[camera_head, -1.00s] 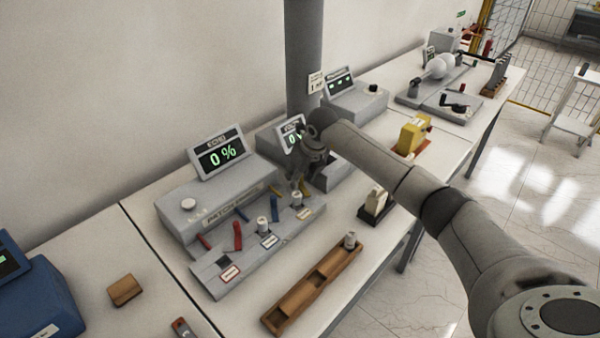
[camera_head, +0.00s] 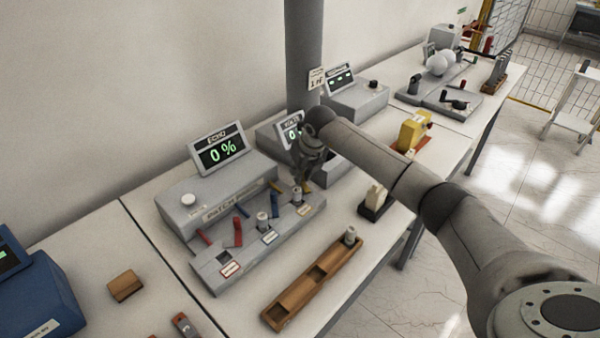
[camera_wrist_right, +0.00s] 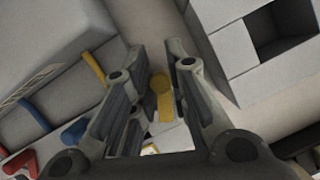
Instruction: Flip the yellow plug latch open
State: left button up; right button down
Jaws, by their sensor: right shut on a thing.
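The grey patch panel (camera_head: 225,262) holds coloured levers and white plugs in the head view. My right gripper (camera_head: 303,183) reaches down at its far end, over the yellow plug latch (camera_head: 307,187), which is mostly hidden there. In the right wrist view the yellow latch (camera_wrist_right: 163,98) stands between the two fingers of my right gripper (camera_wrist_right: 160,80), which are shut on it. A separate yellow strip (camera_wrist_right: 93,68) lies to the left of the fingers. A white plug (camera_head: 297,194) is just below the gripper in the head view. My left gripper is out of view.
Blue levers (camera_head: 275,211) and red levers (camera_head: 238,231) stand nearer on the panel. A screen reading 0 % (camera_head: 220,150) rises behind it. A wooden tray (camera_head: 290,307) lies in front. A grey column (camera_head: 303,50) stands close behind the gripper.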

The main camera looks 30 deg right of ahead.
aim_at(308, 188)
jog(key=shift+d+f+m+h+b, duration=0.1)
jog(key=shift+d+m+h+b, duration=0.3)
jog(key=shift+m, duration=0.3)
jog(key=shift+s+d+m, duration=0.15)
jog(key=shift+d+m, duration=0.05)
jog(key=shift+m, duration=0.3)
jog(key=c, duration=1.4)
grip_release()
jog(key=shift+s+r, duration=0.1)
jog(key=shift+r, duration=0.25)
jog(key=v, duration=0.7)
jog(key=shift+s+r, duration=0.15)
jog(key=shift+r, duration=0.05)
